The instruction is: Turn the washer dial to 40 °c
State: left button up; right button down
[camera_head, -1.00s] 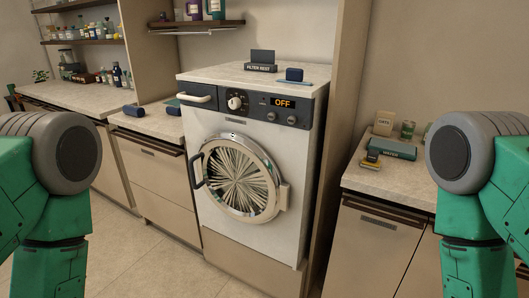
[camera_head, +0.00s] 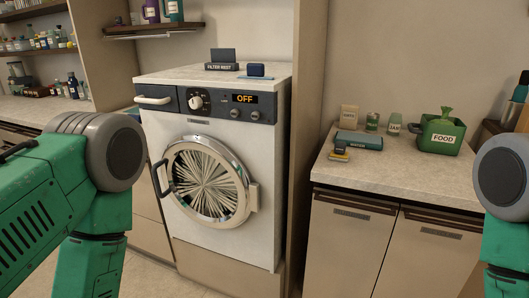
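The white washer (camera_head: 225,170) stands ahead, left of centre, with a dark control panel along its top front. The white round dial (camera_head: 195,102) sits on the left part of that panel, beside the drawer handle. The display (camera_head: 244,98) reads OFF in orange. Two small knobs (camera_head: 255,115) are below the display. The round door (camera_head: 208,182) is shut. Green arm parts of mine show at the left and right edges, both well apart from the washer. Neither gripper is in view.
A FILTER NEST block (camera_head: 222,67) and a blue item (camera_head: 257,70) lie on the washer top. A tall panel (camera_head: 305,130) stands right of the washer.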

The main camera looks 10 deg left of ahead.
aim_at(196, 101)
jog(key=i+j+z, duration=0.15)
jog(key=j+z, duration=0.3)
jog(key=j, duration=0.45)
jog(key=j+z, duration=0.4)
jog(key=j, duration=0.5)
